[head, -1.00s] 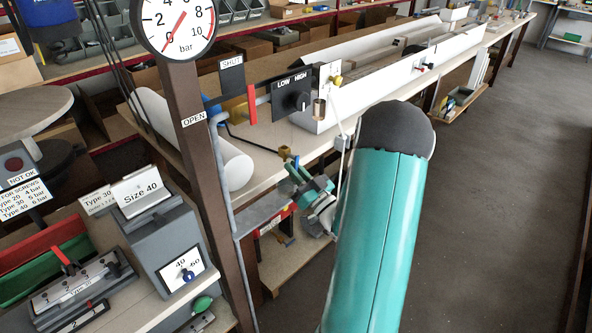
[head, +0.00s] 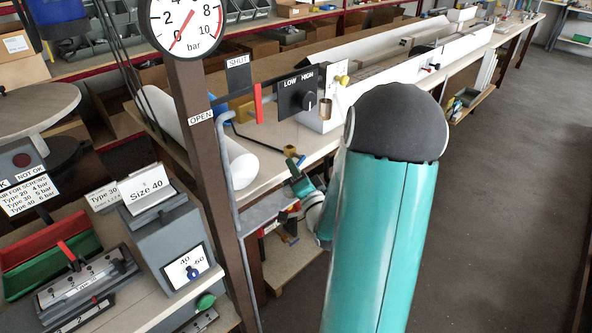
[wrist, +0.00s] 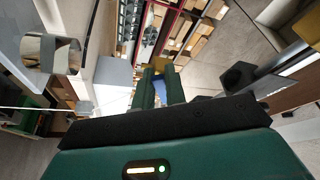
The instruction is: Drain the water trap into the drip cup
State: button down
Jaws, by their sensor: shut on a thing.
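My gripper (wrist: 160,86) is shut on a small blue part (wrist: 160,91), seen between its two green fingers in the wrist view. In the head view my gripper (head: 297,178) is low beside the bench edge, near a small yellow-and-blue piece (head: 291,152) at the end of a thin black line. A copper-coloured cylinder (head: 326,108) sits beside the black LOW/HIGH panel (head: 297,93), below a yellow knob (head: 342,80). I cannot tell which part is the water trap or the drip cup. My upper arm hides part of the bench.
A brown post (head: 198,150) carries the bar gauge (head: 187,22) and a grey pipe. A red lever (head: 259,103) stands upright near the SHUT label. A white roll (head: 236,165) lies on the bench. Open floor (head: 500,190) is on the right.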

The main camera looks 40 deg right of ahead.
jog(key=m, duration=0.2)
jog(key=r+m+g, duration=0.1)
jog(key=m, duration=0.1)
jog(key=m+g, duration=0.1)
jog(key=shift+a+r+m, duration=0.25)
jog(key=shift+a+m, duration=0.05)
jog(key=shift+m, duration=0.1)
dwell(0.3)
jog(key=c, duration=1.4)
grip_release()
jog(key=shift+c, duration=0.2)
